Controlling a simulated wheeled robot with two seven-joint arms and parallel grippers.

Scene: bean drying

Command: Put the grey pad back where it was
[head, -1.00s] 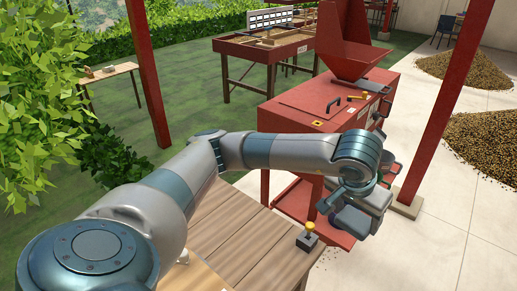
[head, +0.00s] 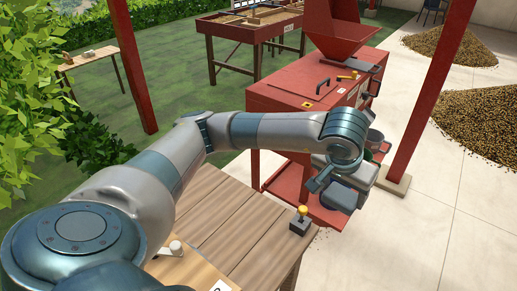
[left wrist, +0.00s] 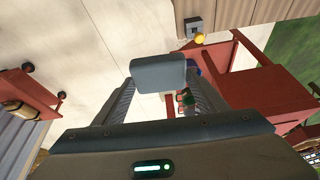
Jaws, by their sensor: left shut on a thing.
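The grey pad (left wrist: 158,72) is a small rounded block between the fingertips of my left gripper (left wrist: 160,88) in the left wrist view. The gripper is shut on it and holds it clear of the pale floor. In the head view my left gripper (head: 343,182) hangs below the wrist, in front of the red machine (head: 310,88) and right of the wooden table. There I cannot clearly tell the pad from the gripper's own grey parts. My right gripper is not in view.
The wooden table (head: 215,205) has a black block with a yellow knob (head: 300,221) at its right corner and a white cup-like thing (head: 175,247) nearer me. A red post (head: 435,95) stands right of the gripper. Bean piles (head: 482,120) lie on the floor at right.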

